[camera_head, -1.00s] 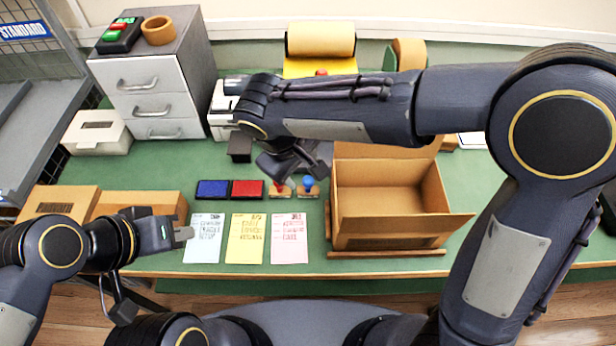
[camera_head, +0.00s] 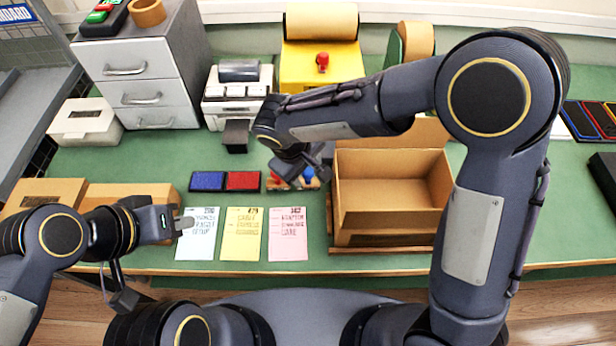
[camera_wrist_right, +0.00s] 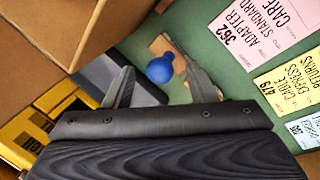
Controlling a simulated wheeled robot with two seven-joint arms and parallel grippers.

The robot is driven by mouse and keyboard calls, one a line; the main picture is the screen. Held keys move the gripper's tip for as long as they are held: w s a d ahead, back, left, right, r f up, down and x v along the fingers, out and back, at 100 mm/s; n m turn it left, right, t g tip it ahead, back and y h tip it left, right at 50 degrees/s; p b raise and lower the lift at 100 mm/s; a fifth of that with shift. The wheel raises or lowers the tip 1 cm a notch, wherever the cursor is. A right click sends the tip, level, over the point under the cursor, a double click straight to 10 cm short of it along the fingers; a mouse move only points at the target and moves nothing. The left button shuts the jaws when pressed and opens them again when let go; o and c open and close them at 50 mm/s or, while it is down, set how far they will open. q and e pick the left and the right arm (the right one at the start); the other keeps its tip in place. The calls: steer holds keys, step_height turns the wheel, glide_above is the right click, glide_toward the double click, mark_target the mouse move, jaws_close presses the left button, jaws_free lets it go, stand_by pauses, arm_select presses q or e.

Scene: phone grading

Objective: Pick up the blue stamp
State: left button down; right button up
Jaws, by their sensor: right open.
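The blue stamp has a round blue knob (camera_wrist_right: 160,69) on a small wooden base, and in the right wrist view it stands ahead of and between my right gripper's fingers. In the head view the blue stamp (camera_head: 309,173) is partly hidden by my right gripper (camera_head: 304,176). The right gripper also shows in the right wrist view (camera_wrist_right: 162,88); its fingers are apart and nothing is between their tips. A red-knobbed stamp (camera_head: 276,180) stands just left of the blue one. My left gripper (camera_head: 183,223) is over the white card; whether its jaws are apart is unclear.
An open cardboard box (camera_head: 391,241) stands close to the right of the stamps. Blue (camera_head: 208,181) and red (camera_head: 243,181) ink pads lie to the left. White (camera_head: 197,246), yellow (camera_head: 241,246) and pink (camera_head: 287,246) cards lie in front. A grey drawer cabinet (camera_head: 137,70) stands at back left.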

mark_target(309, 169)
steer(key=shift+f, duration=0.25)
jaws_close()
steer(key=shift+r, duration=0.1)
steer(key=shift+r, duration=0.45)
step_height(309, 169, up, 2)
steer(key=shift+a+r, duration=0.1)
steer(key=shift+r, duration=0.15)
steer(key=s+a+r+b, duration=0.2)
steer(key=s+a+r, duration=0.7)
steer(key=s, duration=0.1)
steer(key=shift+s+r, duration=0.25)
